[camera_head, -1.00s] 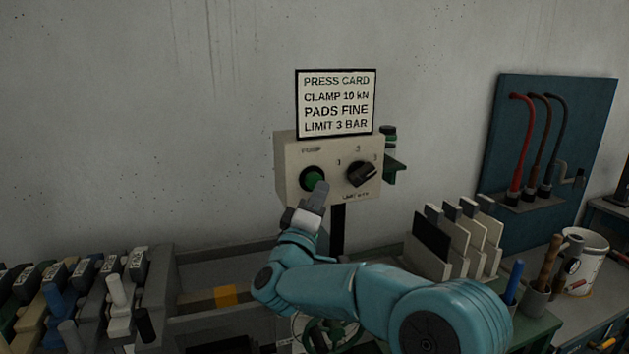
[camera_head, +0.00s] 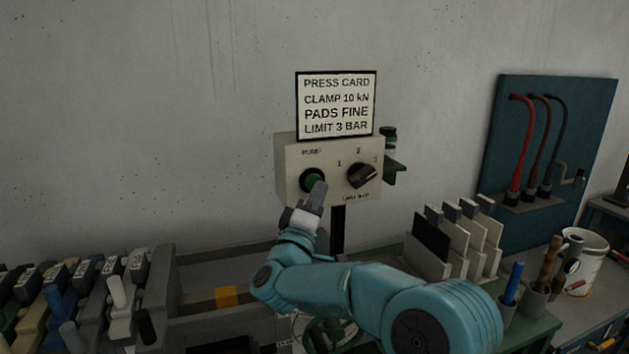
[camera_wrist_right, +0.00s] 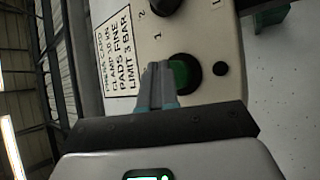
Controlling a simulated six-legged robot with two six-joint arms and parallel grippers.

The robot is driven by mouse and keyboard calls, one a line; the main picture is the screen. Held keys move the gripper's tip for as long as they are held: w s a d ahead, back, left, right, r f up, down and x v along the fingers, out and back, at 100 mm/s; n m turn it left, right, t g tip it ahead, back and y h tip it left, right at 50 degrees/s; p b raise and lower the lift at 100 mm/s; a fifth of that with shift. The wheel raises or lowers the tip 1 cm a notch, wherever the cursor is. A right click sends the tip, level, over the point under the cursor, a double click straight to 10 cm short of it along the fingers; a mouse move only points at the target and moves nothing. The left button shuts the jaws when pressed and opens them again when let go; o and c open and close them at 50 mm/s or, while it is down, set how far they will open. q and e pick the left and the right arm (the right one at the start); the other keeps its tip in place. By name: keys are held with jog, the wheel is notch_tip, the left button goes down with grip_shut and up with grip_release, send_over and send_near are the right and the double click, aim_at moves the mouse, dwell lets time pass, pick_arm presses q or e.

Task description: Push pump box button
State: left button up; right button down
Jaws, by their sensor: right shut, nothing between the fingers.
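The pump box (camera_head: 290,165) is a beige box on a dark post in front of the wall. Its green button (camera_head: 310,180) in a black ring sits under the PUMP label, left of a black rotary knob (camera_head: 362,176). My right gripper (camera_head: 319,187) is shut and empty, its tips at the button's lower right edge in the head view. In the right wrist view the shut fingers (camera_wrist_right: 158,75) overlap the left side of the green button (camera_wrist_right: 182,75). I cannot tell whether they touch it. My left gripper is not in view.
A press card sign (camera_head: 336,104) stands above the box. A small green-capped jar (camera_head: 389,138) sits on a green bracket at its right. Clamp-like blocks (camera_head: 90,290) fill the lower left.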

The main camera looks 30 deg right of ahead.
jog(key=shift+w+d+p, duration=0.15)
jog(key=shift+w+p, duration=0.25)
jog(key=shift+w, duration=0.2)
dwell(0.7)
jog(key=shift+s+a+b, duration=0.25)
jog(key=shift+s+b, duration=0.35)
jog(key=shift+s, duration=0.45)
jog(key=s+a+b, duration=0.1)
jog(key=s+b, duration=0.1)
jog(key=s, duration=0.4)
jog(key=shift+a+b, duration=0.2)
jog(key=shift+b, duration=0.1)
